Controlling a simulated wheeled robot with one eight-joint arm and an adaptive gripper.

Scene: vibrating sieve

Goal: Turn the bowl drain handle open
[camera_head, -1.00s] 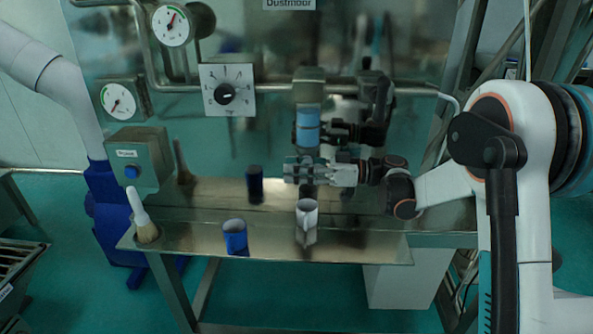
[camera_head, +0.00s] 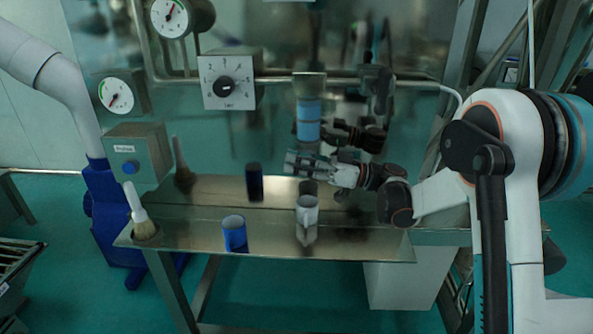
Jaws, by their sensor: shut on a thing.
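My gripper (camera_head: 296,162) reaches in from the right above the steel bench, with its wrist sloping down to the right. Its fingers are shut at the steel front, on what I take to be the bowl drain handle. The handle is hidden or too small to make out, so I cannot tell its angle. A blue-banded upright cylinder (camera_head: 308,120) shows just above the fingers; I cannot tell whether it touches them.
A blue cup (camera_head: 235,233), a dark blue cylinder (camera_head: 254,182) and a brush (camera_head: 142,222) are further left. A dial box (camera_head: 230,82) and gauges sit on the upper left.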

